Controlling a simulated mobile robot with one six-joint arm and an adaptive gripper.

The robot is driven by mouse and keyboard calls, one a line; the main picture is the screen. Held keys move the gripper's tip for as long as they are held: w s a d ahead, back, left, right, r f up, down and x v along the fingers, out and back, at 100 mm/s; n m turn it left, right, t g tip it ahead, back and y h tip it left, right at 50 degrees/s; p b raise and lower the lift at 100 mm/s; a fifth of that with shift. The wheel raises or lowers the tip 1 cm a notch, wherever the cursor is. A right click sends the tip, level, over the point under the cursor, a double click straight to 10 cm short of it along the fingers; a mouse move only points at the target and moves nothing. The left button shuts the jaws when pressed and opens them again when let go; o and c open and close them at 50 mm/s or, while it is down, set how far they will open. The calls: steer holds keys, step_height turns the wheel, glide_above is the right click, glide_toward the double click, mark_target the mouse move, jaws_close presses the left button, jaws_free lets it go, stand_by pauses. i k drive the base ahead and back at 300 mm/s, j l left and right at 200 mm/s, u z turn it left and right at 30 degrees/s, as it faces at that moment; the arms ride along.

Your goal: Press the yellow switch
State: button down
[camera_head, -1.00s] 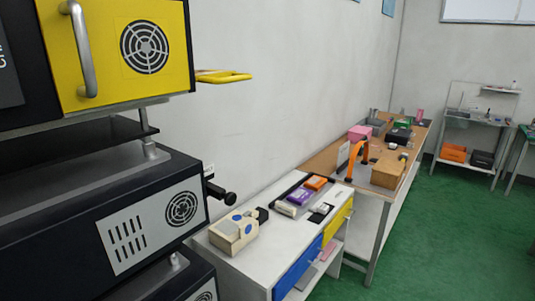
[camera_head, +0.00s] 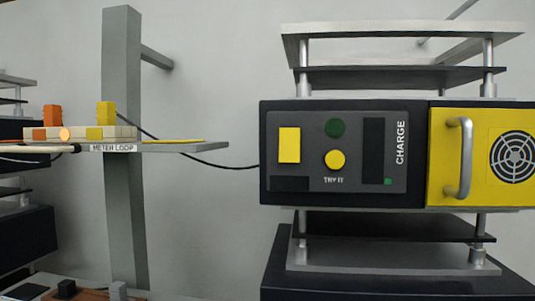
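A dark grey panel marked CHARGE and TRY IT (camera_head: 352,188) fills the centre right of the head view. On it are a yellow rectangular piece (camera_head: 289,145) and a round yellow button (camera_head: 335,159). At the left, a yellow upright lever-like block (camera_head: 106,113) and an orange one (camera_head: 52,116) stand on a pale strip (camera_head: 122,132) on the shelf marked METER LOOP (camera_head: 113,148). I cannot tell which yellow piece is the switch. My gripper is not in view.
The panel sits in a black box with a yellow door (camera_head: 480,150) and a silver handle (camera_head: 459,158) at its right. A grey post (camera_head: 122,220) rises behind the shelf. A black cable (camera_head: 220,166) hangs between shelf and box. Bare wall shows between them.

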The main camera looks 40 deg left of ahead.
mark_target(289, 138)
steer(key=u, duration=1.6)
